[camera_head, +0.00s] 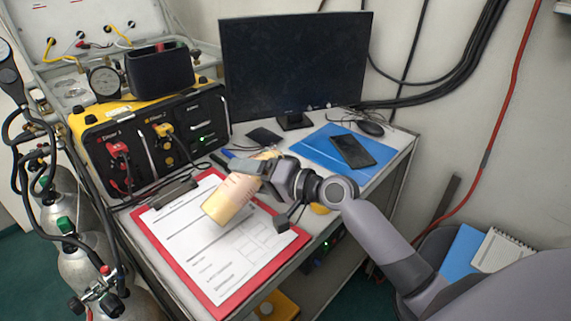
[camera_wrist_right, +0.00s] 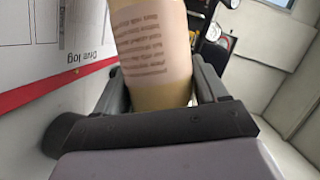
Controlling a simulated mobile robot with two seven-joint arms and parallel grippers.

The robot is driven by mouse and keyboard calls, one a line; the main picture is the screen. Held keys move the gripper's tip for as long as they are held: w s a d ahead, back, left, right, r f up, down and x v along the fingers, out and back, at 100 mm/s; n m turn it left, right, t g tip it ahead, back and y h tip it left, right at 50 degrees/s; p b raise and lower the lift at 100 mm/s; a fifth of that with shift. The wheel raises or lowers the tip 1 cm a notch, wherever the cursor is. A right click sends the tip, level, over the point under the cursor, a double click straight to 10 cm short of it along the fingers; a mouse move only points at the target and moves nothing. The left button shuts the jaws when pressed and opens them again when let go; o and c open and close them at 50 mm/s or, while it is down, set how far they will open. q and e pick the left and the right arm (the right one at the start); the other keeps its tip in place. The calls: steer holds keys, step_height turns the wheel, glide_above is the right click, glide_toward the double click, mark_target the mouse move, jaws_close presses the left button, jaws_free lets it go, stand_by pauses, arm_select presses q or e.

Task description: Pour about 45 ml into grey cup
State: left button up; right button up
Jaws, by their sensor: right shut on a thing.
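My right gripper (camera_head: 262,170) comes in from the right over the desk and is shut on a pale yellow bottle (camera_head: 230,199) with a printed label. The bottle is tilted, its wide end toward the lower left above the clipboard and its other end toward the upper right behind the fingers. The right wrist view shows the bottle (camera_wrist_right: 152,45) between both fingers. No stream of liquid shows. I cannot make out a grey cup in either view; my gripper and arm hide part of the desk. My left gripper is not in view.
A red clipboard (camera_head: 226,302) with a dive log lies at the desk's front. A yellow-black air panel (camera_head: 152,140) stands left, a monitor (camera_head: 295,62) behind. A blue folder (camera_head: 318,146) and black phone (camera_head: 352,151) lie right. A yellow object (camera_head: 320,209) is partly hidden by my arm.

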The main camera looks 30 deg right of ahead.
steer(key=shift+a+f+m+b, duration=0.1)
steer(key=shift+f+m+b, duration=0.2)
steer(key=shift+m+b, duration=0.45)
stand_by(1.0)
steer(key=shift+r+y, duration=0.3)
steer(key=shift+r, duration=0.1)
stand_by(0.4)
steer(key=shift+f+n, duration=0.15)
steer(key=shift+n, duration=0.2)
steer(key=r+n+h+p, duration=0.1)
steer(key=p, duration=0.2)
steer(key=d+r+n+p, duration=0.1)
steer(key=r+p, duration=0.1)
steer(key=p, duration=0.1)
steer(key=shift+w+n+h, duration=0.1)
steer(key=shift+n+h, duration=0.3)
steer(key=shift+f, duration=0.3)
steer(key=shift+w+d+r+n+h, duration=0.15)
steer(key=shift+r+n+h, duration=0.2)
steer(key=shift+n, duration=0.2)
steer(key=shift+s+d+r+n+h, duration=0.1)
steer(key=shift+r+n+h, duration=0.2)
steer(key=shift+n, duration=0.25)
